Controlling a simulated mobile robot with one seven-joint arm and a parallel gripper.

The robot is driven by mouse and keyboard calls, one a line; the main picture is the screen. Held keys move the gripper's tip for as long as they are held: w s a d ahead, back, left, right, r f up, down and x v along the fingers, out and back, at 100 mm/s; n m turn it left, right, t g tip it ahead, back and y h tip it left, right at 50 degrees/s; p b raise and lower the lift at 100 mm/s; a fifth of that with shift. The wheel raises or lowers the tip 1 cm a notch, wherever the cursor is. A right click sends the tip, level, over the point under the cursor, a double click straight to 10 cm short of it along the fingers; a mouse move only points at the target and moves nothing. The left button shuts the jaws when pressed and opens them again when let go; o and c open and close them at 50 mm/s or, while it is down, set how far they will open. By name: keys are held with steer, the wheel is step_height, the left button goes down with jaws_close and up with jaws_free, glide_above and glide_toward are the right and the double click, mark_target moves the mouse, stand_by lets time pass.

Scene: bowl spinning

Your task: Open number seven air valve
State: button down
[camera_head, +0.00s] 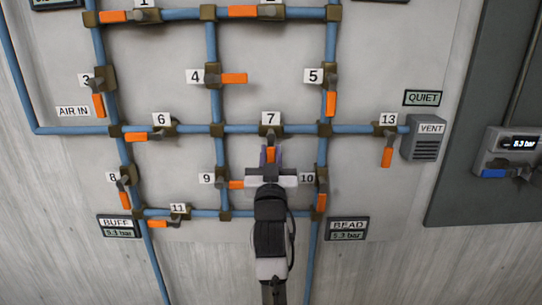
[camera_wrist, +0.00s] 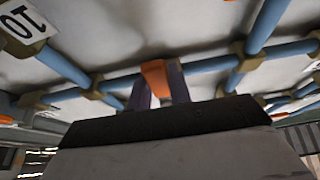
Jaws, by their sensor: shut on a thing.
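The number seven valve (camera_head: 270,131) sits on the middle horizontal blue pipe, below its "7" label (camera_head: 270,118). Its orange handle (camera_head: 270,154) points down, across the pipe. My gripper (camera_head: 271,158) comes from below and is shut on this handle. In the wrist view the orange handle (camera_wrist: 155,75) stands between the two purple-grey fingers of my gripper (camera_wrist: 159,84). My gripper and arm hide the lower end of the handle in the head view.
Valve 9's orange handle (camera_head: 236,184) is close left of my gripper. Valve 10's handle (camera_head: 321,198) hangs close right. Valve 6 (camera_head: 137,137) and valve 13 (camera_head: 387,157) share the pipe row. A vent box (camera_head: 424,146) and grey panel (camera_head: 475,90) stand at right.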

mark_target(258, 130)
steer(key=shift+a, duration=0.1)
steer(key=shift+a+r+m+g+h+b, duration=0.9)
steer(key=shift+m+h+b, duration=0.25)
steer(key=shift+m, duration=2.6)
steer(key=shift+a+r+m+g+h+b, duration=0.7)
steer(key=shift+m+g+h+b, duration=0.4)
steer(key=shift+m, duration=2.6)
steer(key=shift+a+r+m+g+h+b, duration=0.85)
steer(key=shift+m+h+b, duration=0.35)
steer(key=shift+m, duration=2.55)
steer(key=shift+d, duration=0.15)
steer(key=c, duration=1.3)
jaws_free()
